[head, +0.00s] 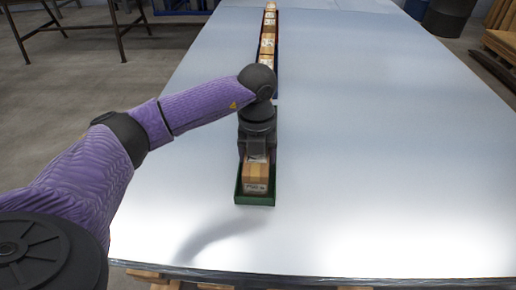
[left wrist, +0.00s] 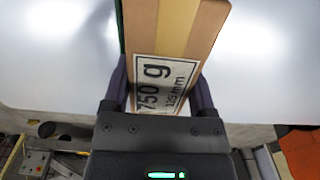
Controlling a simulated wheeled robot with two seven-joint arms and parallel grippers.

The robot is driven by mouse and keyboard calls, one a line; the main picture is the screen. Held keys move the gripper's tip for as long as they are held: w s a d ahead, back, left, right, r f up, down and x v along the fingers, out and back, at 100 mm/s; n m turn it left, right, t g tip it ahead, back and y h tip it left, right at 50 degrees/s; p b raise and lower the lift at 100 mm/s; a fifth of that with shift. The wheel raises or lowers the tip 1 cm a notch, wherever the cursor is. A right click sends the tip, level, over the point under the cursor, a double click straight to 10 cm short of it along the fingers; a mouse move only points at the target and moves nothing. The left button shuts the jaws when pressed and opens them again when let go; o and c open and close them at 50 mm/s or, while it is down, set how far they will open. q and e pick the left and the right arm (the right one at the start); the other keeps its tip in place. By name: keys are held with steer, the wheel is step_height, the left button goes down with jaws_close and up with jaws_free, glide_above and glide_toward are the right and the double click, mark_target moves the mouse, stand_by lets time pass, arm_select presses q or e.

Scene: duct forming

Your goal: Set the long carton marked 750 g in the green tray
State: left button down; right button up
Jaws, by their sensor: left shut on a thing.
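The long carton (head: 256,172) is brown cardboard with a tape strip and stands within the outline of the green tray (head: 254,200) in the head view. In the left wrist view the carton (left wrist: 172,40) carries a white label reading "750 g" and "125 mm". My left gripper (head: 257,158) is over the carton, with its fingers on either side of it, shut on it. The same gripper (left wrist: 160,92) shows in the left wrist view. The gripper hides part of the carton, and I cannot tell whether its underside touches the tray floor. My right gripper is not in view.
A long dark tray with red edges (head: 276,75) holds several cartons (head: 267,42) in a row behind my gripper. The broad pale table (head: 380,150) is clear to the right and left. A dark table frame (head: 85,28) stands at the far left.

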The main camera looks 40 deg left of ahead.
arm_select(q)
steer(key=shift+c, duration=0.2)
jaws_free()
steer(key=shift+o, duration=0.2)
steer(key=shift+r, duration=0.1)
step_height(320, 180, up, 9)
steer(key=p, duration=0.4)
steer(key=shift+r, duration=0.4)
